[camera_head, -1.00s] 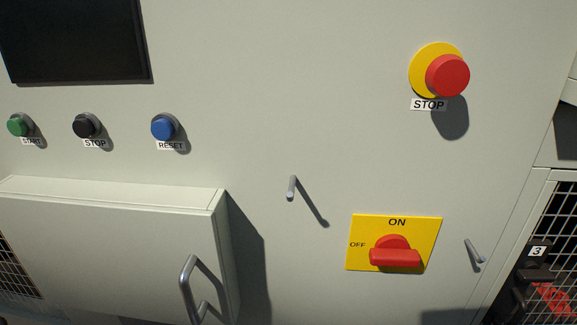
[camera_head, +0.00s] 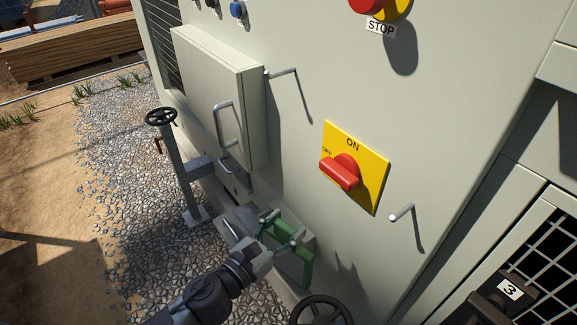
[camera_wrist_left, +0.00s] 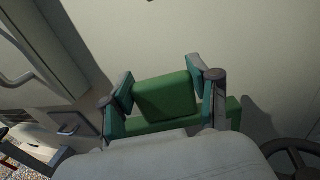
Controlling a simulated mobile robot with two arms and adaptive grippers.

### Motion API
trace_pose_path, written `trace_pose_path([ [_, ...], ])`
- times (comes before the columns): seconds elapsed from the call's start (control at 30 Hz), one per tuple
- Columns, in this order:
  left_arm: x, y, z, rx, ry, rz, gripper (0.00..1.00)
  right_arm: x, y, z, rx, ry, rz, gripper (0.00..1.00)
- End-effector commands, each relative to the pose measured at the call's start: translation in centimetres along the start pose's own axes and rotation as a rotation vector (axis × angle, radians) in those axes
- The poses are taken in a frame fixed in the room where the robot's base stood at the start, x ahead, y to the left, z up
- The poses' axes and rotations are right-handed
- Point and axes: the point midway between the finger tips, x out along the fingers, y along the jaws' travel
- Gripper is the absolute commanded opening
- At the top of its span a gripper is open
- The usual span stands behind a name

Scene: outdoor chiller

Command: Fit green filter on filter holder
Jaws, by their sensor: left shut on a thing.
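My left gripper (camera_head: 281,227) is at the lower middle of the head view, in front of the pale cabinet wall. It is shut on the green filter (camera_head: 302,265), a green frame partly hidden by the fingers. In the left wrist view the filter's block (camera_wrist_left: 166,98) sits between the two fingers of the left gripper (camera_wrist_left: 160,82), with a green bar below. Two thin grey pegs stick out of the wall, an upper left one (camera_head: 282,72) and a lower right one (camera_head: 401,213). I cannot tell which part is the filter holder.
A protruding box with a handle (camera_head: 221,122) is left of the upper peg. A yellow panel with a red switch (camera_head: 341,172) lies between the pegs. A handwheel (camera_head: 321,312) is below the filter, another (camera_head: 161,117) stands at left. A mesh door (camera_head: 543,240) is at right.

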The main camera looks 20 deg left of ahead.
Motion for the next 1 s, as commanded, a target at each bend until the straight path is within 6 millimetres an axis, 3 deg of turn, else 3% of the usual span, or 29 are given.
trace_pose_path([
  [0.03,1.9,1.1,0.9,0.014,-0.004,-0.050,0.00,-0.9,-0.5,-0.4,0.001,0.004,-0.006,0.40],
  [0.1,3.8,2.2,1.2,0.010,-0.004,-0.111,0.00,-1.4,-0.9,-0.7,0.002,0.008,-0.011,0.40],
  [0.33,8.0,7.4,3.6,0.004,-0.004,-0.211,0.00,-2.5,-1.7,-1.5,0.002,0.019,-0.021,0.40],
  [0.53,9.1,9.5,4.8,-0.001,-0.004,-0.230,0.00,-2.7,-1.5,-1.5,0.002,0.018,-0.019,0.40],
  [1.0,9.0,9.7,4.6,0.000,-0.003,-0.227,0.00,-2.3,-0.6,-0.9,0.002,0.010,-0.008,0.40],
])
